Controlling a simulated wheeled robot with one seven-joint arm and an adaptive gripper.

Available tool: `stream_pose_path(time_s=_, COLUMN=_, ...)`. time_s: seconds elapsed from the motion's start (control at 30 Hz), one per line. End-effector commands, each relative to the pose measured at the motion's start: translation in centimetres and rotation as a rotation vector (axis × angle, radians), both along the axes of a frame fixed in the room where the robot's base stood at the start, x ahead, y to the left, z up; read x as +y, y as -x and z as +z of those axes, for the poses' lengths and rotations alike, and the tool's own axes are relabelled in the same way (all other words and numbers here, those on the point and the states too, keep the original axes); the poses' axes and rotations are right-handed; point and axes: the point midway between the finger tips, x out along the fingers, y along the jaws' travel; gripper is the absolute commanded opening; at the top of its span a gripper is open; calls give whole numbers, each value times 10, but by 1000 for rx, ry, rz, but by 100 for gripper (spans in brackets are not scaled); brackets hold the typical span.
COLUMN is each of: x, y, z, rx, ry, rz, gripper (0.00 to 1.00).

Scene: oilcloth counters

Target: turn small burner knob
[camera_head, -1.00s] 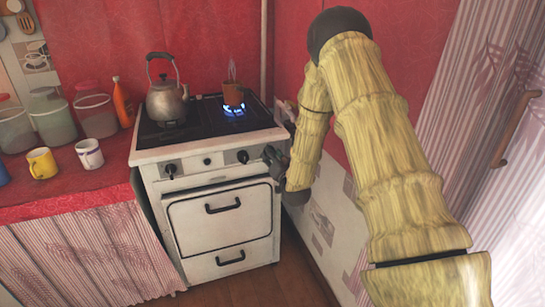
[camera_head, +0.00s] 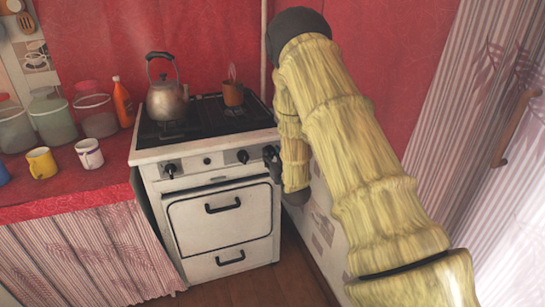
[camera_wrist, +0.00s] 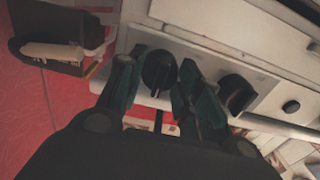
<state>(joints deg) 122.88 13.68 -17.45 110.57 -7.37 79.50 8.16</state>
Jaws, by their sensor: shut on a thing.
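The small burner knob (camera_wrist: 158,70) is a black knob at the end of the stove's white front panel, between my fingertips in the wrist view. My gripper (camera_wrist: 157,84) is shut on it, a finger on each side. In the head view my gripper (camera_head: 272,158) is at the right end of the panel and mostly hides the knob. A brown pot (camera_head: 233,94) stands over the back right burner, where no flame shows. The white stove (camera_head: 185,186) has a black cooktop.
Another knob (camera_wrist: 236,93) is close beside my gripper. A metal kettle (camera_head: 167,101) stands on the left burner. Mugs and jars stand on the red counter (camera_head: 62,190) at left. The wall is close to my arm on the right.

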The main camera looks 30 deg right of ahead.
Motion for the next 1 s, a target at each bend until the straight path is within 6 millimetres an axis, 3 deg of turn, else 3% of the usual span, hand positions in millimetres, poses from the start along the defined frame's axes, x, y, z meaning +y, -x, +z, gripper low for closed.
stream_pose_path(time_s=0.37, x=0, y=1, z=-3, rx=6, ry=3, rz=0, gripper=11)
stream_pose_path(time_s=0.4, x=0, y=1, z=-3, rx=6, ry=3, rz=0, gripper=38)
stream_pose_path(time_s=0.5, x=0, y=1, z=-2, rx=5, ry=3, rz=0, gripper=56)
stream_pose_path(time_s=0.83, x=0, y=1, z=-1, rx=3, ry=2, rz=0, gripper=58)
stream_pose_path(time_s=1.0, x=2, y=11, z=-1, rx=4, ry=2, rz=-1, gripper=58)
